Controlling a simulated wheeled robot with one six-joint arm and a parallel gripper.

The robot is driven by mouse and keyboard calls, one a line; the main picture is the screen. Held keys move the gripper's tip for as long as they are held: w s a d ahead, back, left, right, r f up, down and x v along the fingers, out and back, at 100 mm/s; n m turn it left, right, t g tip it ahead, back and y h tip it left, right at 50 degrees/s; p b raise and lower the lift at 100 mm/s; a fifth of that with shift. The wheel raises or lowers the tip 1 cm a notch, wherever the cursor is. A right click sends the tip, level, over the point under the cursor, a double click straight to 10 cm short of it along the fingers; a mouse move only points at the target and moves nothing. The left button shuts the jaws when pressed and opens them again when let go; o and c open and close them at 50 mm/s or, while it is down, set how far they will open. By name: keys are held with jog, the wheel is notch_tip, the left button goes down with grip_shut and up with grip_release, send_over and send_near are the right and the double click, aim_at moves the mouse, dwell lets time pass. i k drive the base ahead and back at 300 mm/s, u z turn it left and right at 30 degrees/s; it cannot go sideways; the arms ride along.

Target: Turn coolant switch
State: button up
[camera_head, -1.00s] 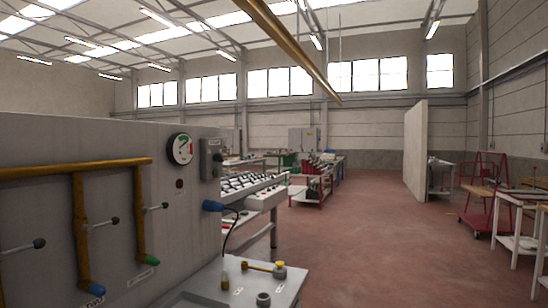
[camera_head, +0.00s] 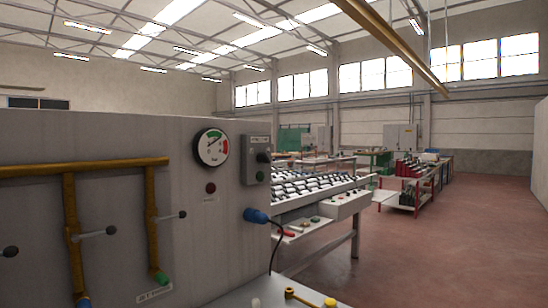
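A small grey switch box (camera_head: 256,161) is fixed to the right end of the grey panel (camera_head: 120,136). It has a dark rotary knob (camera_head: 263,156) and a small label plate above it, too small to read. I take this for the coolant switch. A round gauge (camera_head: 211,147) with green and red zones is left of the box, and a dark red indicator (camera_head: 210,188) is below the gauge. My gripper is not in view, and nothing touches the knob.
Yellow pipes (camera_head: 100,166) with lever valves (camera_head: 98,233) run along the panel's left part. A blue connector (camera_head: 256,216) with a black cable sticks out below the box. A roller table (camera_head: 318,196) stands behind. The red floor (camera_head: 440,240) at right is clear.

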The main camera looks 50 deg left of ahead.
aim_at(261, 156)
jog(key=u, duration=0.45)
jog(key=i, duration=0.95)
jog(key=u, duration=0.75)
